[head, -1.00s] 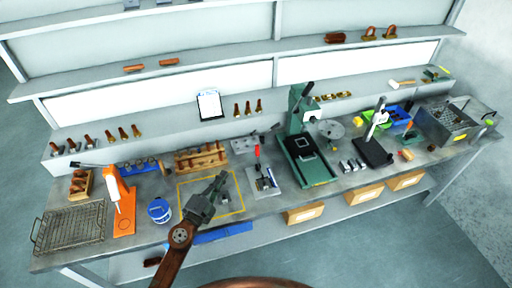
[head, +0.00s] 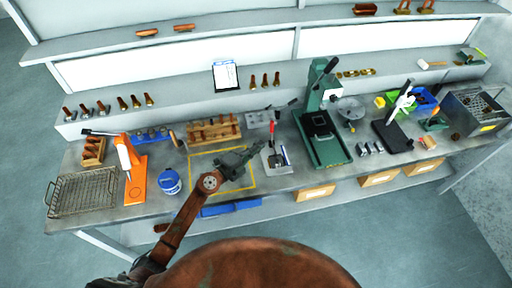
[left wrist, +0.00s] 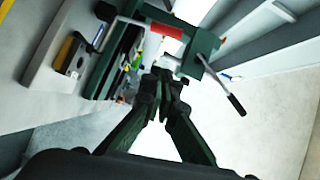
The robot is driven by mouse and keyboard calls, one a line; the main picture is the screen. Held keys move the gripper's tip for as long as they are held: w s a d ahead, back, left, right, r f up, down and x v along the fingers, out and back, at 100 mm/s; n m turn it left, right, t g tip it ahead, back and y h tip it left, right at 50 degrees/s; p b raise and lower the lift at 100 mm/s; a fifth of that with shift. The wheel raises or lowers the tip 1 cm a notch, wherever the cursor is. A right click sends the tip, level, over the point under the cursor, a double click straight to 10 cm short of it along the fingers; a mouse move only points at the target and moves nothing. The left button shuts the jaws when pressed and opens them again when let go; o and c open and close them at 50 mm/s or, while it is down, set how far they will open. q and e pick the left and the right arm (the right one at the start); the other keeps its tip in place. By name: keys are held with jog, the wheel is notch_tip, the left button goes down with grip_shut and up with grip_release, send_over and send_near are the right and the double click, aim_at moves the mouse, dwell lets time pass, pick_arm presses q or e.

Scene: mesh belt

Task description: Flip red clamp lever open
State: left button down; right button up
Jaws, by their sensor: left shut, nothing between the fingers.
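The red clamp lever (head: 271,128) stands up from a small clamp fixture on a light base plate (head: 275,167) in the middle of the bench. In the left wrist view the red lever grip (left wrist: 168,31) shows beyond the fingertips. My left gripper (head: 258,150) is shut and empty, just left of and a little below the lever. In the left wrist view its fingertips (left wrist: 166,80) are together, with what looks like a gap to the red grip. The lower part of the clamp is partly hidden by the gripper. My right gripper is not in view.
A green press (head: 322,135) stands right of the clamp. A wooden rack (head: 214,130) is behind the gripper, and a blue tub (head: 169,182) and orange stand (head: 133,172) are to the left. A yellow outline (head: 205,151) marks the bench beneath my arm.

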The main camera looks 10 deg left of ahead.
pick_arm(q)
jog(key=w+d+f+b, duration=0.1)
jog(key=w+d+b, duration=0.1)
jog(key=w, duration=0.6)
jog(key=shift+w+d+f+b, duration=0.2)
jog(key=shift+w+d+b, duration=0.2)
jog(key=shift+d, duration=0.3)
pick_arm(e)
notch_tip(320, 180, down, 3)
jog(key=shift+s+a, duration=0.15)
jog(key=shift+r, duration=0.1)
